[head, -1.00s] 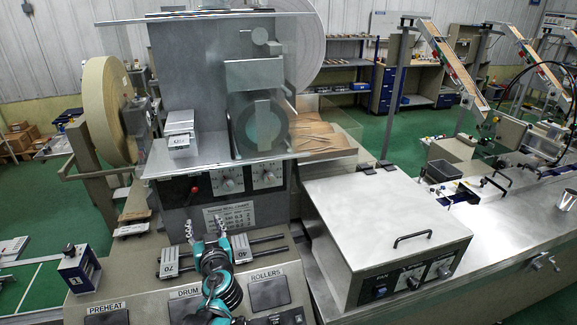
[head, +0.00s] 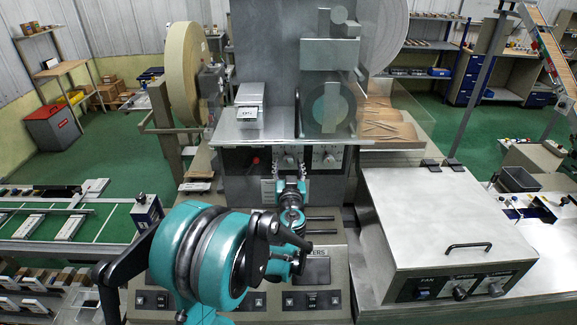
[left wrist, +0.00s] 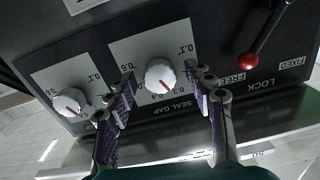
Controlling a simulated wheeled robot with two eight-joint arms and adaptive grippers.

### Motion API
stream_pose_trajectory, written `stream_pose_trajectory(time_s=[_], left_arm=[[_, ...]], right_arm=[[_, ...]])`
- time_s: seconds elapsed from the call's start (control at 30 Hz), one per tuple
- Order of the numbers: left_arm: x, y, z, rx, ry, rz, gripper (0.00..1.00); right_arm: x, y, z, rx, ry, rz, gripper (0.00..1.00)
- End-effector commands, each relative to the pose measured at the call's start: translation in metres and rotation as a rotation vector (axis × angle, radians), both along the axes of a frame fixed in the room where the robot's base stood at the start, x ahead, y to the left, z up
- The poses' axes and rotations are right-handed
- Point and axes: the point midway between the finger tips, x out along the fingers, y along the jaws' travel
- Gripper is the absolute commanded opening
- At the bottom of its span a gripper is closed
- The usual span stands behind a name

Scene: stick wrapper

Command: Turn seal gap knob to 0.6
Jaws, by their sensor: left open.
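The white seal gap knob (left wrist: 160,75) is on a white dial plate marked "SEAL GAP" in the left wrist view, which shows the panel upside down. Its red mark points down and slightly right in that view, near the small digits "0.3". My left gripper (left wrist: 162,78) is open, with one finger on each side of the knob; I cannot tell whether they touch it. In the head view my left gripper (head: 289,162) is at the machine's front panel, and the seal gap knob is hidden there. My right gripper is not in view.
A second white knob (left wrist: 68,101) is beside the seal gap dial. A red-balled lock lever (left wrist: 249,61) is on the other side, near "FREE" and "FIXED". A metal ledge (head: 280,136) overhangs the panel. A steel box (head: 440,205) stands to the right.

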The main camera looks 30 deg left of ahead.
Motion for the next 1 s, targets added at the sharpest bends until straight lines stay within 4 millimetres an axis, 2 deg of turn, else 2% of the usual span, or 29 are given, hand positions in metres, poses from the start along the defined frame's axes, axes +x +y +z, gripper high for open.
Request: stream_pose_trajectory(time_s=[0.13, 0.17, 0.33, 0.37, 0.73, 1.0], left_arm=[[0.0, 0.0, 0.0, 0.0, 0.0, 0.0, 0.53], [0.0, 0.0, 0.0, 0.0, 0.0, 0.0, 0.5], [0.0, 0.0, 0.0, 0.0, 0.0, 0.0, 0.06], [0.0, 0.0, 0.0, 0.0, 0.0, 0.0, 0.03], [0.0, 0.0, 0.0, 0.036, 0.022, 0.0, 0.03], [0.0, 0.0, -0.001, 0.177, 0.109, 0.001, 0.03]], right_arm=[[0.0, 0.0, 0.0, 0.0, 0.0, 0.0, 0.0], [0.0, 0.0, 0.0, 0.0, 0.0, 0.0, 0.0], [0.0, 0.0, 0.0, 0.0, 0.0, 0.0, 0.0], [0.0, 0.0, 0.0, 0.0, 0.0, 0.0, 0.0], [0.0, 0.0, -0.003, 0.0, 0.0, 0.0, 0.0], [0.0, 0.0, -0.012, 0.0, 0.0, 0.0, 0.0]])
